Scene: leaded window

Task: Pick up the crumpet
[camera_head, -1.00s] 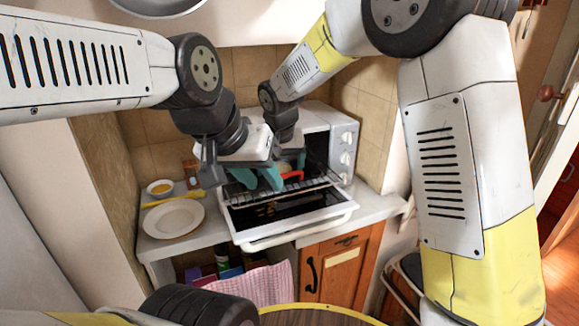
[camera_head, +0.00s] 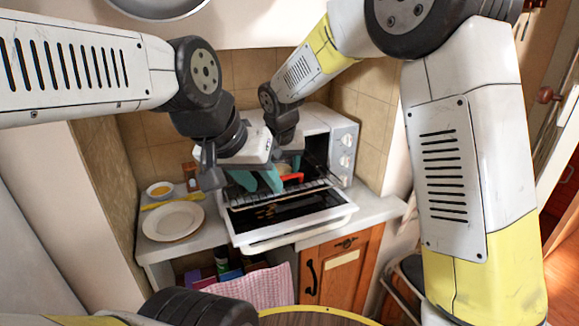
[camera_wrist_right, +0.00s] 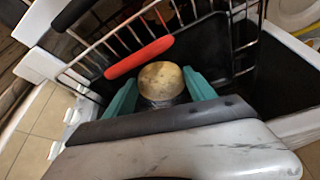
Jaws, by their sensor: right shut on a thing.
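The crumpet (camera_wrist_right: 161,82) is a round, pale golden piece between the two teal fingers of my right gripper (camera_wrist_right: 160,92) in the right wrist view. The right gripper is shut on it, close to the wire rack. In the head view the right gripper (camera_head: 289,166) is at the open toaster oven (camera_head: 341,152), and the crumpet is mostly hidden there. My left gripper (camera_head: 258,181) has its teal fingers apart over the left front of the rack. What lies between those fingers is not clear.
The wire rack (camera_head: 290,193) reaches out above the lowered oven door (camera_head: 297,231). A red handle (camera_wrist_right: 138,57) lies just beyond the crumpet. An empty white plate (camera_head: 173,221), a small bowl (camera_head: 160,190) and a yellow-handled utensil (camera_head: 172,199) are on the counter at left.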

